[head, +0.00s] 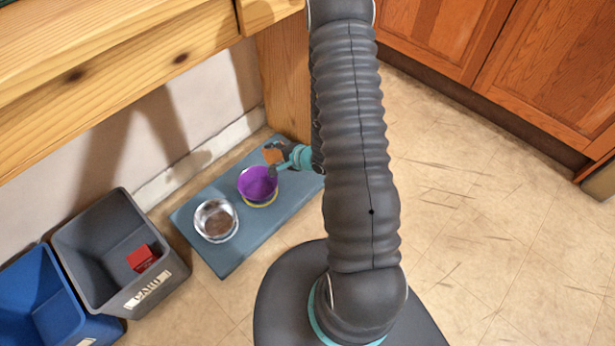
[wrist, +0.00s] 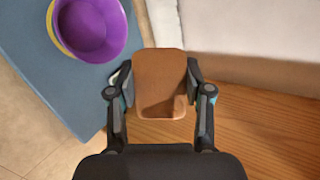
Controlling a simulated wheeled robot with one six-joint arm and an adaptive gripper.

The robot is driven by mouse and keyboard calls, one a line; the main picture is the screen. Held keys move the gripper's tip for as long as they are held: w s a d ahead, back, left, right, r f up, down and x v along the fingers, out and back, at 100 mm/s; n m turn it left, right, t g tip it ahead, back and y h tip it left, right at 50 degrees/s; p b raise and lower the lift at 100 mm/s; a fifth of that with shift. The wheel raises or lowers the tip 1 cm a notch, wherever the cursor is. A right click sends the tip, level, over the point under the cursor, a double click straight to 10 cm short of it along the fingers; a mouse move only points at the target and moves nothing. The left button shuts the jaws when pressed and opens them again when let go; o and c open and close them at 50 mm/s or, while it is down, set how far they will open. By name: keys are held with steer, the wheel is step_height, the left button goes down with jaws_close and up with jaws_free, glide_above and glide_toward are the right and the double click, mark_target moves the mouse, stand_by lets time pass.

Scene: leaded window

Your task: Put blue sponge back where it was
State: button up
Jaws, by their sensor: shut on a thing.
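My gripper (head: 282,154) is at the far end of the blue-grey mat, by the wooden leg. In the wrist view my gripper (wrist: 159,80) is shut on an orange-brown block with rounded corners (wrist: 160,66), one finger at each side. The block also shows in the head view (head: 271,152), partly covered by the gripper. I cannot tell whether it touches the mat. I can make out no blue sponge in either view.
A purple bowl (head: 257,183) with a yellow rim under it and a metal bowl with brown contents (head: 215,221) stand on the mat (head: 237,257). A grey bin (head: 88,235) holding a red box (head: 141,258) and a blue bin (head: 40,300) stand left. Floor at right is clear.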

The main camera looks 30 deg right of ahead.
steer(key=s+d+f+m+g+h, duration=0.1)
steer(key=s+d+f+m+g, duration=0.25)
steer(key=d+f+m, duration=0.35)
steer(key=s+d+f+m+g+h, duration=0.1)
steer(key=s+d+f+m+g, duration=0.15)
steer(key=s+d+m, duration=0.45)
steer(key=w+f, duration=0.2)
steer(key=w, duration=0.2)
steer(key=w+a+f+n+p, duration=0.1)
steer(key=w+f, duration=0.1)
steer(key=w, duration=0.2)
steer(key=w+f+n+p, duration=0.1)
steer(key=w+f, duration=0.1)
steer(key=w, duration=0.3)
steer(key=shift+a+f+g, duration=0.3)
steer(key=shift+f, duration=0.05)
steer(key=shift+w+f, duration=0.1)
steer(key=shift+f, duration=2)
steer(key=o, duration=1)
steer(key=shift+r, duration=0.15)
